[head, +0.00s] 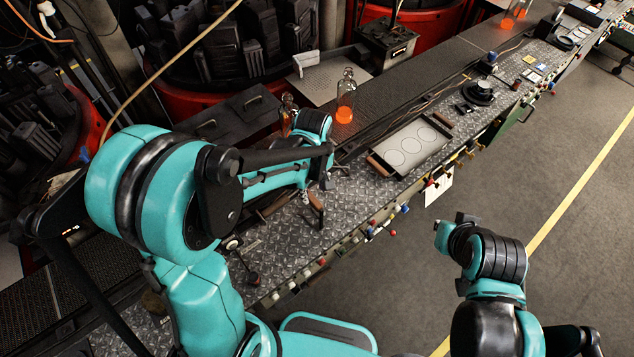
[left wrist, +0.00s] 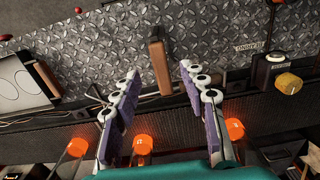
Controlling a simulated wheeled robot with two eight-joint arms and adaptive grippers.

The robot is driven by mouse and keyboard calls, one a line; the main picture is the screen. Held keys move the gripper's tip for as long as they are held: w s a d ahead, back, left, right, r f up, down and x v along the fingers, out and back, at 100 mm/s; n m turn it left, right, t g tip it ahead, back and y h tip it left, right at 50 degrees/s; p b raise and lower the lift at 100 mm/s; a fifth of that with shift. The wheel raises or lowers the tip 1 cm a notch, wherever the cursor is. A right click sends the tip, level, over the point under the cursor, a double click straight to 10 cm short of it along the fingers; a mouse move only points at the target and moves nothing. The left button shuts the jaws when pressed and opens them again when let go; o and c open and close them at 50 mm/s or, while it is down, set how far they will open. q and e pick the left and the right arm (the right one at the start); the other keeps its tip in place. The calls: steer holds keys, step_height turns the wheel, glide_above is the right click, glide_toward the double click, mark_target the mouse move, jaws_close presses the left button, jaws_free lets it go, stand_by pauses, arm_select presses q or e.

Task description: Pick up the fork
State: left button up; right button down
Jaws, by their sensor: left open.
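I cannot name a fork for certain. A brown wooden handle-like piece (left wrist: 158,62) stands out over the metal plate in the left wrist view, and it is likely part of it. In the head view a brown piece (head: 317,206) shows just below my left wrist. My left gripper (left wrist: 159,80) is open, its two purple-padded fingers on either side of the brown piece in the picture, with gaps at both sides. I cannot tell how far the fingertips are from it. In the head view my left arm partly covers this spot. My right arm is at the lower right, with no fingers visible.
The diamond-plate bench (head: 355,205) runs away to the upper right. A pale tray with circles (head: 412,145) lies on it. Glass bottles with orange content (head: 345,100) stand behind my left wrist. Knobs and levers (head: 375,228) line the front edge. The floor at right is clear.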

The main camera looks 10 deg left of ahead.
mark_target(313, 199)
arm_select(q)
steer(key=f, duration=0.3)
steer(key=f+b, duration=0.1)
steer(key=f, duration=0.3)
steer(key=shift+w+a+f, duration=0.15)
steer(key=shift+a+f, duration=0.05)
steer(key=shift+f, duration=0.05)
jaws_close()
